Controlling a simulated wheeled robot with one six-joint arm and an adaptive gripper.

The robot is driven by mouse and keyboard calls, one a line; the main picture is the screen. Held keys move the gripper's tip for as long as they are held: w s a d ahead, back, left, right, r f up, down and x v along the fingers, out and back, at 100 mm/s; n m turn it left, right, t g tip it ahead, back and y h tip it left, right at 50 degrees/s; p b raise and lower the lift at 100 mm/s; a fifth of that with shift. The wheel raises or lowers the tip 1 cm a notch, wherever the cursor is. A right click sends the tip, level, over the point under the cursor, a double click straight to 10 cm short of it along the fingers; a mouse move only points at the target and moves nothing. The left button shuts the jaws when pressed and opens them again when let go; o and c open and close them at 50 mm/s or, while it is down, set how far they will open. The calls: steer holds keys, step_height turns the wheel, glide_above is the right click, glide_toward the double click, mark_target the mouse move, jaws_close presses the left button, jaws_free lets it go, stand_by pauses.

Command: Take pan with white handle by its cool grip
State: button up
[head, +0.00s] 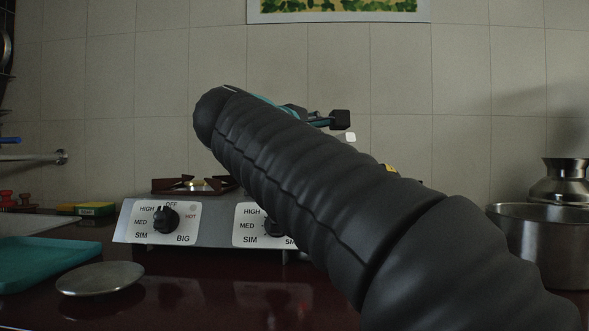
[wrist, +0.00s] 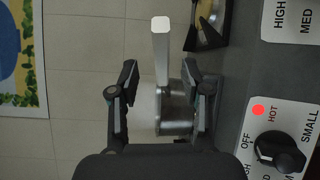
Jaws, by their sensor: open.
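The pan (wrist: 174,112) shows in the wrist view as a shiny metal body, partly hidden by my gripper. My gripper (wrist: 159,76) is open, with one finger on each side of the handle's line in the picture. I see no contact, and cannot tell whether the handle lies at fingertip depth. In the head view my gripper (head: 328,120) is mostly behind my arm. A small white piece (head: 350,137) beside it looks like the handle's end. The pan body is hidden there.
The stove (head: 184,222) has a left burner (head: 195,185) that is bare. A red light (wrist: 258,110) glows by HOT near the SMALL knob. A large pot (head: 540,245) stands right, a teal tray (head: 40,264) and metal dish (head: 100,279) left.

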steer(key=shift+x, duration=2.65)
steer(key=shift+a+f, duration=0.1)
steer(key=shift+f, duration=0.1)
jaws_close()
steer(key=shift+r, duration=0.15)
